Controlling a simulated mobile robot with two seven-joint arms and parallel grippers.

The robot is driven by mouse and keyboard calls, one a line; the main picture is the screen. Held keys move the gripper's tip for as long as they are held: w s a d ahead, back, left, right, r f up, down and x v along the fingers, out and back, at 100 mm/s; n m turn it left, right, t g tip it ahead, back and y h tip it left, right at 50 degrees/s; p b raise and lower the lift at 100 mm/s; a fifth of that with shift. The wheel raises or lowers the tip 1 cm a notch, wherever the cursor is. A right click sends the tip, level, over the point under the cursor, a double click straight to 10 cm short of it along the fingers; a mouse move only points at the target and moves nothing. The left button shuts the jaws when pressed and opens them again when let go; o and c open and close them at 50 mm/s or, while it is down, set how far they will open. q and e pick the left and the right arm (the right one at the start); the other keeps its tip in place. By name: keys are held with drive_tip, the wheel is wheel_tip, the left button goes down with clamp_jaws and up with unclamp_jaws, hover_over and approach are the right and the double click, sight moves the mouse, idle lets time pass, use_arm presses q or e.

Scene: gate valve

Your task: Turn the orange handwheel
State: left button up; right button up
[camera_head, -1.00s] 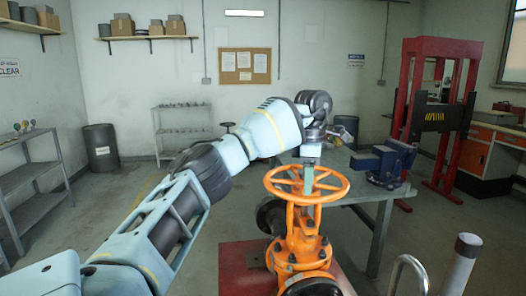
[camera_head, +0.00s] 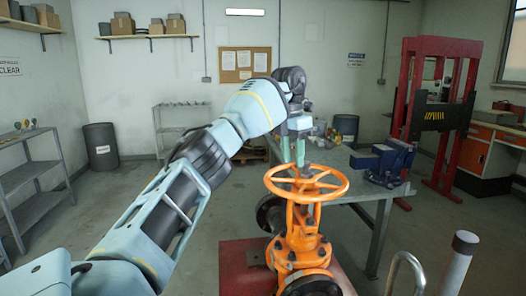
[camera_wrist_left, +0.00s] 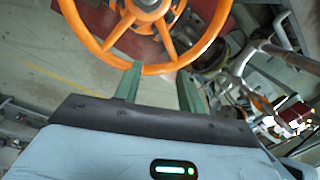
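The orange handwheel (camera_head: 340,186) lies roughly level on top of the orange gate valve (camera_head: 302,240). My left gripper (camera_head: 293,162) is open and empty, with two green fingers pointing down at the far rim of the wheel in the head view. In the left wrist view, the fingertips (camera_wrist_left: 158,76) are apart, close to the rim, which passes just beyond them. I cannot tell whether they touch it. My right gripper is not in view.
The valve stands on a red base (camera_head: 238,265). A workbench (camera_head: 372,197) with a blue vise (camera_head: 382,160) is behind it to the right. A grey post (camera_head: 460,262) and a curved metal rail (camera_head: 408,262) stand at the front right. Open floor lies left of the base.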

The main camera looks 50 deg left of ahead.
use_arm(q)
drive_tip(key=a+n, duration=0.2)
drive_tip(key=n, duration=0.1)
drive_tip(key=s+a+n, duration=0.1)
drive_tip(key=a+n, duration=0.2)
drive_tip(key=n, duration=0.1)
drive_tip(key=s+a+n+t, duration=0.1)
drive_tip(key=a+n, duration=0.1)
drive_tip(key=n, duration=0.1)
drive_tip(key=shift+s+a+f+n, duration=0.2)
drive_tip(key=shift+s+f+n, duration=0.05)
drive_tip(key=shift+n, duration=0.15)
drive_tip(key=shift+s+a+n+b, duration=0.15)
drive_tip(key=shift+s+a+n, duration=0.1)
drive_tip(key=shift+a+n, duration=0.4)
drive_tip(key=shift+s+a+n+b, duration=0.15)
drive_tip(key=shift+s+a+n, duration=0.15)
drive_tip(key=shift+n, duration=0.55)
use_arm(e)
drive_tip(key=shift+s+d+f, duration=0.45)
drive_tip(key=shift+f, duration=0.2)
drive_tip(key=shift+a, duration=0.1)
